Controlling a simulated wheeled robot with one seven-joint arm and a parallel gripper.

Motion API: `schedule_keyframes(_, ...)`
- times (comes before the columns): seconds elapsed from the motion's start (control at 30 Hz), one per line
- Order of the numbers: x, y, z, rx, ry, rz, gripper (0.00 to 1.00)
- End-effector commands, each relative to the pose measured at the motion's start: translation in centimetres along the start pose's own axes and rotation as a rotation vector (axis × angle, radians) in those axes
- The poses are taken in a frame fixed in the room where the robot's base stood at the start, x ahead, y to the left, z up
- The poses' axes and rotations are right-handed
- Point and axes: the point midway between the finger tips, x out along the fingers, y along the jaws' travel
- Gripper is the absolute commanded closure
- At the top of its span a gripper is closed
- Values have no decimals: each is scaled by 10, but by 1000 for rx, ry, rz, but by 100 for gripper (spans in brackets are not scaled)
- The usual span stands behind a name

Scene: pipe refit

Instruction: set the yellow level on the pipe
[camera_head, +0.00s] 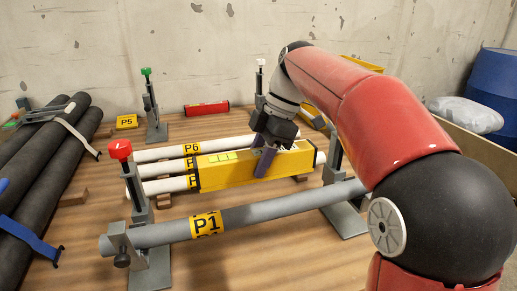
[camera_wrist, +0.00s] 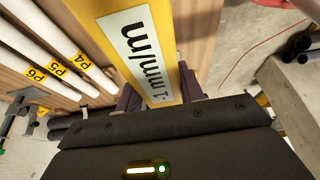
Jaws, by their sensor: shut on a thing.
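The yellow level (camera_head: 225,171) is a long bar with pale green vials on top. The grey pipe (camera_head: 265,211) bears a yellow P1 label and lies across two stands in front. In the wrist view the level (camera_wrist: 185,90) runs between my gripper's fingers (camera_wrist: 160,88), with its printed label facing the camera.
White pipes (camera_head: 155,154) with yellow labels lie behind the level; they also show in the wrist view (camera_wrist: 62,48). A red-knobbed stand (camera_head: 120,152) rises at the left end of the grey pipe. Dark strapped pipes (camera_head: 45,150) lie at left. A red level (camera_head: 206,108) lies at the back.

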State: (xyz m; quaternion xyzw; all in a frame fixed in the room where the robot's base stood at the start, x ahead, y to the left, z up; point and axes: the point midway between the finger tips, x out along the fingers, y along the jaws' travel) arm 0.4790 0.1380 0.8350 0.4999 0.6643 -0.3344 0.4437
Motion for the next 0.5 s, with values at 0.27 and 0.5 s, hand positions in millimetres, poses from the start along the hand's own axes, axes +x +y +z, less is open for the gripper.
schedule_keyframes(0.27,14,0,5,0,0,1,92)
schedule_keyframes(0.5,32,0,13,0,0,0,92)
